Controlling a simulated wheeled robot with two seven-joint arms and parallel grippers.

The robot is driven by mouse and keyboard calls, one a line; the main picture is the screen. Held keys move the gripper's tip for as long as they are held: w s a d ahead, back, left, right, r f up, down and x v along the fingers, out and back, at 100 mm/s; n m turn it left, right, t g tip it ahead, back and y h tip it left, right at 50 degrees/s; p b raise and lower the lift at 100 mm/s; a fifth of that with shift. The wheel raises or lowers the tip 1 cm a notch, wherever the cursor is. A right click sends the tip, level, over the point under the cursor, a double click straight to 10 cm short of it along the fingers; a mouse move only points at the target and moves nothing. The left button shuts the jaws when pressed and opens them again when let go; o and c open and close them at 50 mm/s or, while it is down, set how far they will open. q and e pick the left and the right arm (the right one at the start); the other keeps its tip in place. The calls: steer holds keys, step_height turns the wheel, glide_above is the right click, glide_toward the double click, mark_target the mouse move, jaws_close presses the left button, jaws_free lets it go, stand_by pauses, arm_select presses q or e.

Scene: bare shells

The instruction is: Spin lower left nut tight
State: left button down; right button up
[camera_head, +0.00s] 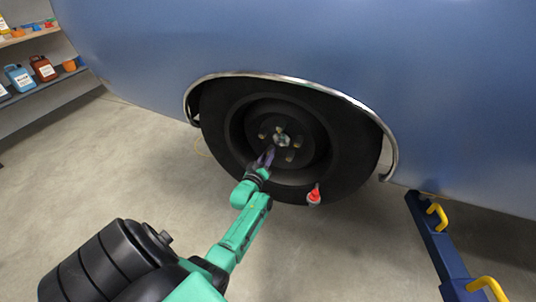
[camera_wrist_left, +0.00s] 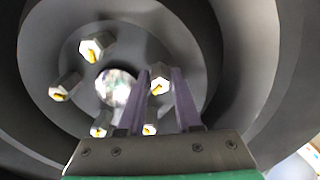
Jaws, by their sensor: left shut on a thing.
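The wheel (camera_head: 238,150) has a black tyre and a dark rim with a bright hub centre (camera_head: 282,139), also visible in the left wrist view (camera_wrist_left: 115,87). Several pale nuts ring the hub. My left gripper (camera_head: 268,155) reaches the lower left of the ring and hides the lower left nut in the head view. In the left wrist view, the purple fingers of my left gripper (camera_wrist_left: 160,82) are shut on the lower left nut (camera_wrist_left: 159,77), which sits between their tips. Other nuts (camera_wrist_left: 95,47) stand clear of the fingers. My right gripper is not in view.
The blue car body (camera_head: 330,45) and chrome arch trim (camera_head: 389,140) surround the wheel. A small red object (camera_head: 314,196) is at the tyre's lower right. A dark blue bar with yellow handles (camera_head: 437,245) lies right. Shelves (camera_head: 40,88) with bottles stand left; floor between is clear.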

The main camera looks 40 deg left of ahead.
arm_select(q)
steer(key=m, duration=0.5)
steer(key=shift+f, duration=0.1)
steer(key=shift+m, duration=0.3)
steer(key=c, duration=0.6)
jaws_free()
steer(key=shift+s, duration=0.1)
steer(key=p+v, duration=0.2)
steer(key=v, duration=1.2)
steer(key=shift+s, duration=0.2)
